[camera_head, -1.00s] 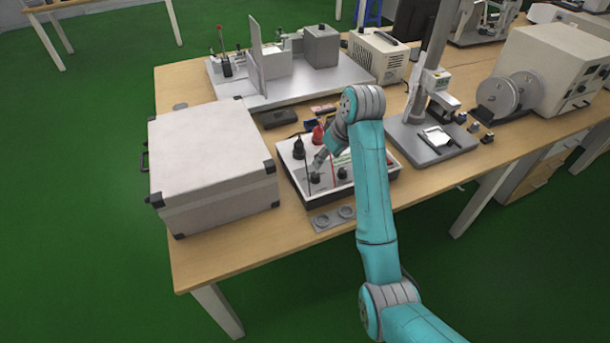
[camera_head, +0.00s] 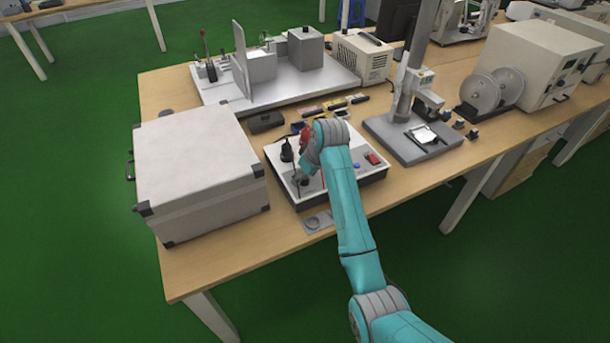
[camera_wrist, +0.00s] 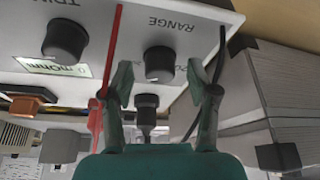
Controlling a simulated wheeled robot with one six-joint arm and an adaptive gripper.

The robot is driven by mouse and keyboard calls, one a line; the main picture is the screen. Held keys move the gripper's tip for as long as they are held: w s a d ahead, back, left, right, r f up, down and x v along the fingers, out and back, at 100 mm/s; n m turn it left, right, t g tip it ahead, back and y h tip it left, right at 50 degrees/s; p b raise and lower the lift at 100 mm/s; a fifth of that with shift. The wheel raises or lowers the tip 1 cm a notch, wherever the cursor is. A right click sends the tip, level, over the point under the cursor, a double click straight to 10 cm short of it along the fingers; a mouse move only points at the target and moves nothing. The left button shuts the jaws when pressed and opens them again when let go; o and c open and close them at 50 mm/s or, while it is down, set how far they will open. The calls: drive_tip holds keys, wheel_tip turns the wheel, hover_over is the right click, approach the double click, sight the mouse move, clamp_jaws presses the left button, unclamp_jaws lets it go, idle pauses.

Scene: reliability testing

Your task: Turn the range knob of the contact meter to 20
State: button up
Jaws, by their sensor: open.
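The contact meter (camera_head: 371,171) is a low white-topped box near the table's front edge. My arm covers much of it in the head view. The wrist view shows its panel upside down. The black range knob (camera_wrist: 159,64), marked RANGE, lies between my two fingertips in that picture. My gripper (camera_wrist: 163,80) is open, with one finger on each side of the knob and gaps showing. I cannot tell how far the fingers are from the panel in depth. The knob's pointer and scale numbers are not readable. The fingers are hidden or unclear in the head view.
A black trim knob (camera_wrist: 65,42) sits beside the range knob. A red lead (camera_wrist: 108,65) and a black lead (camera_wrist: 214,60) pass close to the fingers. A large grey case (camera_head: 198,155) stands left of the meter. A stand (camera_head: 410,140) is to its right.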

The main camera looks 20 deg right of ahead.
clamp_jaws()
drive_tip(key=shift+n, duration=0.3)
drive_tip(key=n+y, duration=0.1)
drive_tip(key=n, duration=0.1)
drive_tip(key=shift+d+n, duration=0.15)
drive_tip(key=shift+n, duration=0.15)
drive_tip(key=n+g+y, duration=0.1)
drive_tip(key=n, duration=0.2)
drive_tip(key=shift+w+n, duration=0.1)
drive_tip(key=shift+n, duration=0.2)
drive_tip(key=n+g, duration=0.1)
drive_tip(key=n, duration=0.2)
drive_tip(key=shift+w+n+g+y, duration=0.1)
drive_tip(key=shift+n+g+y, duration=0.3)
drive_tip(key=shift+n+g, duration=0.9)
drive_tip(key=shift+n, duration=1.2)
